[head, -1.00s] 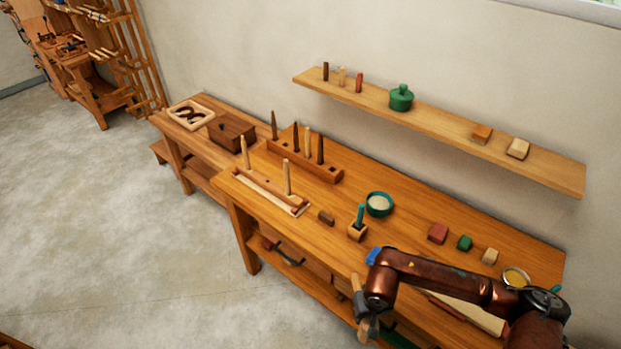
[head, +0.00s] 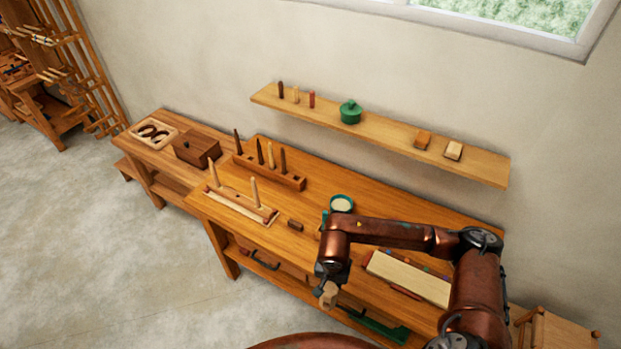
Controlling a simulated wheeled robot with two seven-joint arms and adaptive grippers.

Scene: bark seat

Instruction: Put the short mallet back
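My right gripper (head: 332,279) hangs from the copper arm that comes in from the right, in front of the bench's front edge. It is shut on a pale wooden piece that looks like the short mallet (head: 327,296); the fingers hide part of it. A low wooden rack (head: 238,207) with two upright pale pegs stands on the bench to the left, apart from the gripper. Behind it is a longer block (head: 284,178) with several dark and pale upright pegs. My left gripper is out of view.
The workbench (head: 330,260) also holds a small dark block (head: 295,225), a green-rimmed bowl (head: 342,204) and a pale board (head: 408,277). A wall shelf (head: 380,133) runs above. A dark box (head: 196,147) stands on the lower bench at left.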

